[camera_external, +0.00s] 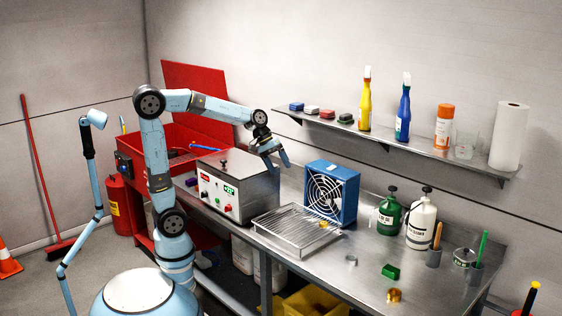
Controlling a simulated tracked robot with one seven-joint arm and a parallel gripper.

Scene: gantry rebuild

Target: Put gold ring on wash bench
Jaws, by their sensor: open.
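A gold ring-shaped piece (394,295) lies on the steel bench (340,280) near its front right edge. Another small gold-yellow piece (323,224) shows at the wire rack tray, in front of the blue fan; its shape is too small to tell. My gripper (277,164) is open and empty, pointing down above the right side of the grey control box, well left of both gold pieces. Which surface is the wash bench I cannot tell for sure; the steel bench carries the tray and bottles, and a red open-lidded basin (180,135) stands at the left.
The grey box (238,185), wire rack tray (297,233) and blue fan (331,192) fill the bench's middle. A silver ring (351,259) and green block (391,271) lie nearby. Green (389,214) and white (421,222) bottles stand behind. A wall shelf (400,142) overhangs the back.

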